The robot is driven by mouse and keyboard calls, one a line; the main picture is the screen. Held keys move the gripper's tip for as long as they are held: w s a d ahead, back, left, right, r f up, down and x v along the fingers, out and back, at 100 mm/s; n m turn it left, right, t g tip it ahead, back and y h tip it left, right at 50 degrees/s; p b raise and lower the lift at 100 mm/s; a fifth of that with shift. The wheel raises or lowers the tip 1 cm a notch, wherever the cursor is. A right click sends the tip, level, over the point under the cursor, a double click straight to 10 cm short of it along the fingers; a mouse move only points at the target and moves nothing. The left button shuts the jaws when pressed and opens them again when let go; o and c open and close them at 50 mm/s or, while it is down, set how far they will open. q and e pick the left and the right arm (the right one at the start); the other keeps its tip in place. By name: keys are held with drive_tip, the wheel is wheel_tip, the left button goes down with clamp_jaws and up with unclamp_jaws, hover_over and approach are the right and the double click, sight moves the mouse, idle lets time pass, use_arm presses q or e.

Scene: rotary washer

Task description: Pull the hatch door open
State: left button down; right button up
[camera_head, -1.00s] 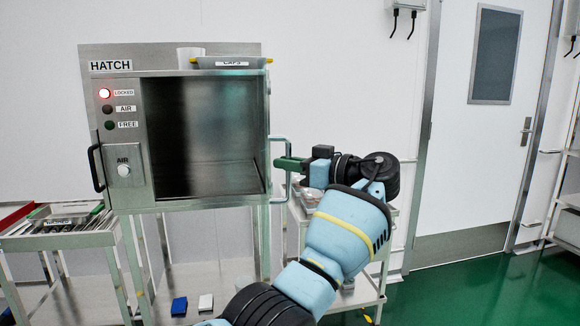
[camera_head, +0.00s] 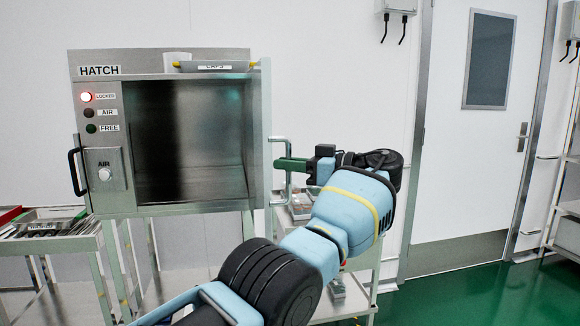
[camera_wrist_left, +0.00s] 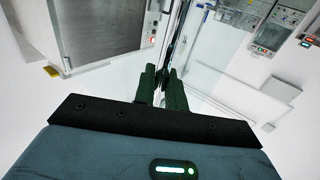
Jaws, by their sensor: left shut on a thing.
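The hatch (camera_head: 100,145) is a steel cabinet on the left, with its dark interior facing me and a red lamp lit beside "LOCKED". Its hatch door (camera_head: 263,130) stands open on the right side, seen nearly edge-on. The door's bar handle (camera_head: 290,180) sticks out to the right. My left gripper (camera_head: 282,163) has green fingers shut on the handle. In the left wrist view the fingers (camera_wrist_left: 163,88) are together at the door's edge; the grip point is partly hidden. My right gripper is not in view.
A tray marked "CAPS" (camera_head: 215,68) and a white cup sit on top of the hatch. A roller table (camera_head: 50,245) stands at left. A cart (camera_head: 345,300) stands behind and below my arm. Green floor is free at right.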

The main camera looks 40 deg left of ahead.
use_arm(q)
drive_tip(key=shift+w, duration=0.15)
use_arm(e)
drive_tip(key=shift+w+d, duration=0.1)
use_arm(q)
drive_tip(key=shift+r, duration=0.1)
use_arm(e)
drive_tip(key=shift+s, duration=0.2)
use_arm(q)
drive_tip(key=c, duration=1.5)
unclamp_jaws()
drive_tip(key=shift+c, duration=0.2)
